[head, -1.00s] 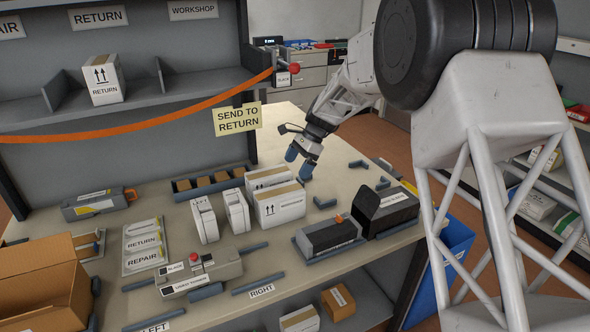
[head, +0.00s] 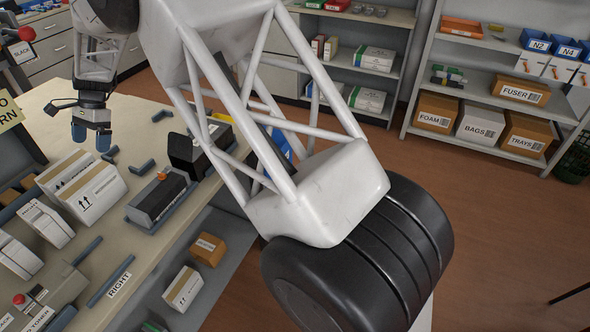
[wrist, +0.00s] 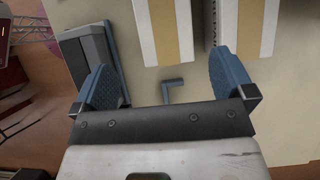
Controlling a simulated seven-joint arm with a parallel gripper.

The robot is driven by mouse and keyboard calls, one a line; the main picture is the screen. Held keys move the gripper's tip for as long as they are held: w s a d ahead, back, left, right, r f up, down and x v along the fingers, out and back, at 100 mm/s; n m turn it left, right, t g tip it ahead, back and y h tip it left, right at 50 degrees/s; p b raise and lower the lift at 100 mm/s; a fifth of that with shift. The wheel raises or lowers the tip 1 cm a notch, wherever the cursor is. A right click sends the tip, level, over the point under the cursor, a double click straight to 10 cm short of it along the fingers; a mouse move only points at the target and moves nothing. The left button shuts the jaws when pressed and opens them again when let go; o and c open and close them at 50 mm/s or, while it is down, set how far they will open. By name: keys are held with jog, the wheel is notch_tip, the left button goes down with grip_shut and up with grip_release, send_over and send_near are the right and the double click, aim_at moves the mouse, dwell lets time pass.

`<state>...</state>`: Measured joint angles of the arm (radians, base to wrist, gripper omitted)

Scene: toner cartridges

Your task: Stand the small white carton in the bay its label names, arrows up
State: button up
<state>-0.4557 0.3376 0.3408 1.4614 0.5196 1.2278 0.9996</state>
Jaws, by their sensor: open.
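My gripper (head: 91,137) is open and empty, pointing down above the far part of the table, beyond two white cartons with tan tape. In the wrist view its blue fingers (wrist: 165,88) are spread apart with nothing between them but table and a small blue L-shaped bracket (wrist: 173,86) below. The nearer taped carton (head: 95,195) has up arrows on its side; the other (head: 62,172) stands behind it.
A dark toner cartridge (head: 155,200) lies in a tray right of the taped cartons, with a black box (head: 183,155) behind. Below the tabletop are a white carton with arrows (head: 183,289) and a brown box (head: 208,249). Shelves (head: 480,93) stand across the open floor.

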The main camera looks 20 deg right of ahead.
jog(key=s+d+r+n+t, duration=0.1)
jog(key=s+d+r, duration=0.45)
jog(key=d, duration=0.35)
jog(key=s+d+r+n+t+h, duration=0.15)
jog(key=s+d+r, duration=0.35)
jog(key=d, duration=0.5)
jog(key=s+d+r+n+t, duration=0.15)
jog(key=s+d+r, duration=0.25)
jog(key=s+d, duration=0.4)
jog(key=s+d+f+n+t+h, duration=0.1)
jog(key=s+d+n, duration=0.1)
jog(key=s+d, duration=0.8)
jog(key=s+d+f+n+t+h, duration=0.1)
jog(key=s+d, duration=0.8)
jog(key=s, duration=0.9)
jog(key=shift+d+f+n+t+h, duration=0.45)
jog(key=shift+f+n, duration=0.15)
jog(key=shift+n, duration=0.3)
